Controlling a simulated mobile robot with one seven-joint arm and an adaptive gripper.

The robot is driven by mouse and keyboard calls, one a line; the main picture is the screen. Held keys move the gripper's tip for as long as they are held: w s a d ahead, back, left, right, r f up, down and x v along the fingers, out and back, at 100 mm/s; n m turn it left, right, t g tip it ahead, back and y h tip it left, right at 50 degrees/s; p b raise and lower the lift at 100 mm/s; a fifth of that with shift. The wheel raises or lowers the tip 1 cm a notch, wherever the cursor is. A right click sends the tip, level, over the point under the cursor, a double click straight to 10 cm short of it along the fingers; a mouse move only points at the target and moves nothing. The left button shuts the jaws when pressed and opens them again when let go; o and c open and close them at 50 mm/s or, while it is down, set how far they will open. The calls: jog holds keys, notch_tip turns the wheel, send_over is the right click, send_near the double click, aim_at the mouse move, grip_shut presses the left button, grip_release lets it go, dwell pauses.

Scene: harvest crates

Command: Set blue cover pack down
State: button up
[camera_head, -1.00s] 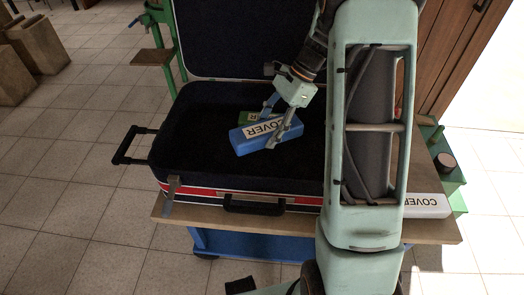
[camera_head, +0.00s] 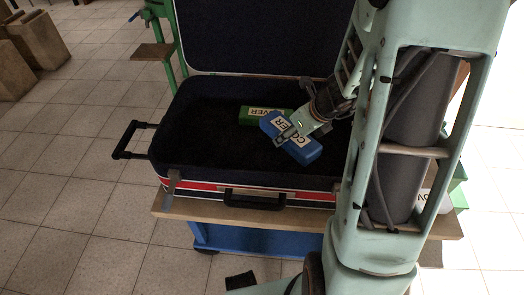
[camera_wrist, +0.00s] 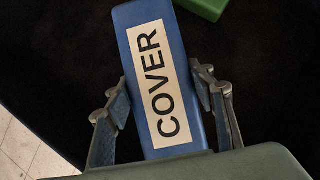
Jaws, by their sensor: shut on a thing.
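The blue cover pack (camera_head: 304,152) is a blue block with a white COVER label. My gripper (camera_head: 288,136) is shut on it, over the open suitcase (camera_head: 160,150). The wrist view shows the blue cover pack (camera_wrist: 182,40) between the two fingers of my gripper (camera_wrist: 165,100), its label facing the camera. I cannot tell whether the pack touches the suitcase floor. A green cover pack (camera_head: 252,117) lies in the suitcase just behind the blue one. Its corner also shows at the top of the wrist view (camera_wrist: 205,6).
The suitcase rests on a wooden-topped table (camera_head: 200,212), lid raised at the back. Its dark floor is bare to the left of the packs. A white pack at the table's right is mostly hidden by my arm.

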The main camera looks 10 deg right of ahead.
jog(key=b, duration=0.3)
send_near(258, 153)
jog(key=shift+w+f, duration=0.1)
jog(key=shift+w, duration=0.9)
jog(key=f+b, duration=0.2)
jog(key=w+a+f+b, duration=0.1)
jog(key=f, duration=0.1)
jog(key=shift+a, duration=0.15)
jog(key=shift+f+b, duration=0.35)
jog(key=shift+f, duration=0.1)
jog(key=shift+f, duration=0.15)
jog(key=o, duration=1.5)
jog(key=shift+s, duration=0.1)
